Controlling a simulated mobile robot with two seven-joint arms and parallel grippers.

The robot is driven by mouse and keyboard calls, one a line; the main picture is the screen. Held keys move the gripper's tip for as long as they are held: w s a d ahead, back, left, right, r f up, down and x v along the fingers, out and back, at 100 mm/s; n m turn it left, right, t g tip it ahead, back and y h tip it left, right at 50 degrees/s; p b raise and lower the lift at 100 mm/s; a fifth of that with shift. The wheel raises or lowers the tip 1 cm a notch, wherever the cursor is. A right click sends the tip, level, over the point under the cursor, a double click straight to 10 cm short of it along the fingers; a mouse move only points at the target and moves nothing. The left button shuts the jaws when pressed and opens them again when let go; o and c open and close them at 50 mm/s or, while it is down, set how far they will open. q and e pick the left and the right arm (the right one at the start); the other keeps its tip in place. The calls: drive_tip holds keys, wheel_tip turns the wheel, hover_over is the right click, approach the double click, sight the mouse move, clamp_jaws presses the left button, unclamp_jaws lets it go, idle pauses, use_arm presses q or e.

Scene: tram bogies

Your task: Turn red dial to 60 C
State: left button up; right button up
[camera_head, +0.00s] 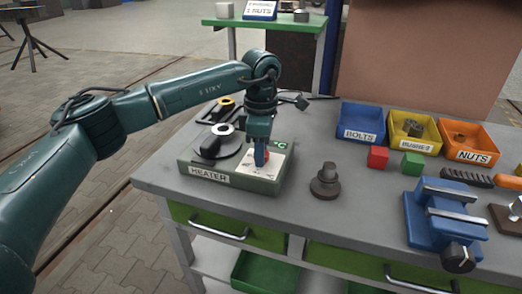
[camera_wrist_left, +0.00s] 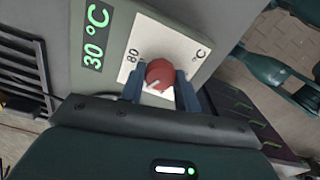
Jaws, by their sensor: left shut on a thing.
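The red dial (camera_wrist_left: 160,75) sits on a white scale plate (camera_wrist_left: 135,45) on the heater. A white pointer line shows on the dial, and the number 80 is readable beside it. A green display (camera_wrist_left: 95,40) reads 30 °C. My left gripper (camera_wrist_left: 161,85) is shut on the dial, with one blue finger on each side. In the head view, the heater (camera_head: 235,180) is a green-grey box near the bench's left end. My left gripper (camera_head: 261,158) points down at its right part and mostly hides the dial. My right gripper is not in view.
Dark round parts with a yellow-and-black piece lie on and behind the heater's left. A dark stepped part (camera_head: 326,182) stands to its right. Further right are a blue bolts bin (camera_head: 360,135), a red cube (camera_head: 377,157), a green cube (camera_head: 412,163) and a blue vise (camera_head: 440,215).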

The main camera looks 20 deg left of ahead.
use_arm(q)
drive_tip(key=shift+r+m, duration=0.1)
drive_tip(key=shift+m, duration=0.2)
drive_tip(key=o, duration=1)
wheel_tip(320, 180, up, 13)
drive_tip(key=shift+r, duration=0.1)
idle(0.4)
